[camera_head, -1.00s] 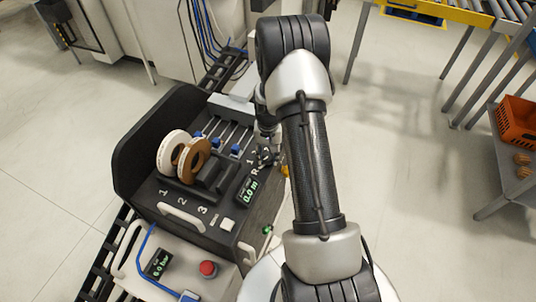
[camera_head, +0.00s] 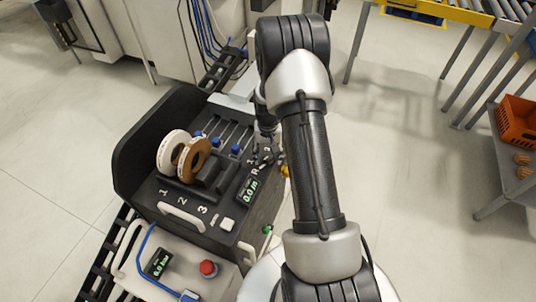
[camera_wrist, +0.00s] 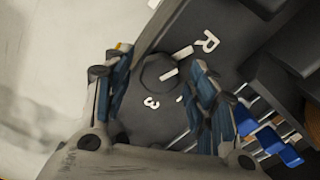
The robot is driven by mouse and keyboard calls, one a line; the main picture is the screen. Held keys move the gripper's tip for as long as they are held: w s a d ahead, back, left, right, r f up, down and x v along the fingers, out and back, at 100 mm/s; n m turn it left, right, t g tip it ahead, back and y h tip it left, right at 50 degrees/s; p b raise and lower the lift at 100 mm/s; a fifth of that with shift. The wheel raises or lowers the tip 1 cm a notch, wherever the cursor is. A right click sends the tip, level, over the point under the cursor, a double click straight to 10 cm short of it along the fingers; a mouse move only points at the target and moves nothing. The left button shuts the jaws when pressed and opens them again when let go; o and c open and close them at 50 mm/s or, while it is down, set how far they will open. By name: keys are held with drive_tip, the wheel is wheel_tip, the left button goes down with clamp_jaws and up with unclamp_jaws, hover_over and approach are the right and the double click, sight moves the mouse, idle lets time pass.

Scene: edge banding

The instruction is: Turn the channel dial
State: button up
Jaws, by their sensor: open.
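The channel dial (camera_wrist: 158,72) is a dark round knob with a white mark, on a dark panel in the wrist view. White characters surround it, including an R (camera_wrist: 208,40) and a 3 (camera_wrist: 151,102). My gripper (camera_wrist: 160,62) is open, with one finger on each side of the dial. I cannot tell whether either finger touches it. In the head view, my gripper (camera_head: 265,157) is low over the right side of the black machine (camera_head: 125,155), and the dial is largely hidden there.
On the machine are a white and a brown tape roll (camera_head: 192,158), blue-clipped guides (camera_head: 235,149), a green-lit length display (camera_head: 249,189) and a white button (camera_head: 227,224). A red stop button (camera_head: 208,268) is on the front unit. An orange crate (camera_head: 517,122) stands far right.

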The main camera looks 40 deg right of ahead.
sight(268, 156)
wheel_tip(268, 156, up, 12)
idle(0.7)
idle(0.4)
